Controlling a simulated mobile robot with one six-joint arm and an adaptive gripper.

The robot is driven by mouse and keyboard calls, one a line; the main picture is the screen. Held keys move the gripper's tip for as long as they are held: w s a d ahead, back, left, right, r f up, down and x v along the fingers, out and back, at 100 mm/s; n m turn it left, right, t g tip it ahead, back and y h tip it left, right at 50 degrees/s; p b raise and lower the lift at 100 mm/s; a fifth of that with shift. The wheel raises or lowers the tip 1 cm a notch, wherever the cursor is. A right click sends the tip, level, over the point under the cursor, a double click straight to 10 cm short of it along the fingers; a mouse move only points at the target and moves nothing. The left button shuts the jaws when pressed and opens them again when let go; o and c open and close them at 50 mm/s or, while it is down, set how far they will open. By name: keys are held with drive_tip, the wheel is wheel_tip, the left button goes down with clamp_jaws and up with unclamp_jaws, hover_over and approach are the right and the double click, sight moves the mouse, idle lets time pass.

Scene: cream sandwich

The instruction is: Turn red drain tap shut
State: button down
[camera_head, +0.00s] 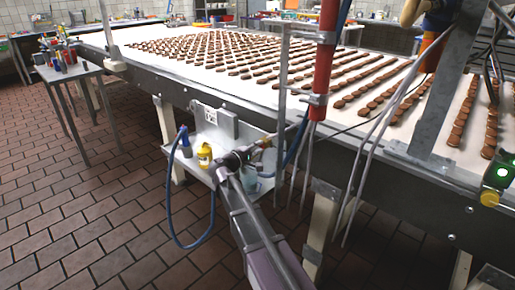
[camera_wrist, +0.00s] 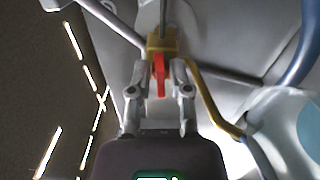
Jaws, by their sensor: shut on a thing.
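The red drain tap handle (camera_wrist: 160,82) points down the wrist view from a brass valve body (camera_wrist: 158,46). The red handle is hidden or too small to tell there. The fingers partly cover the fitting.
A conveyor of biscuits (camera_head: 255,106) runs above. A blue hose (camera_head: 169,200) hangs left of a yellow pot (camera_head: 205,154) on a metal shelf. A red pipe (camera_head: 325,60) stands right. A yellow tube (camera_wrist: 212,100) and a pale container (camera_wrist: 290,120) are close by.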

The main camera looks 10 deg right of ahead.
drive_tip(key=shift+s+d+m, duration=0.1)
drive_tip(key=shift+m, duration=0.5)
drive_tip(key=c, duration=0.8)
unclamp_jaws()
drive_tip(key=shift+o, duration=0.2)
drive_tip(key=v, duration=1.2)
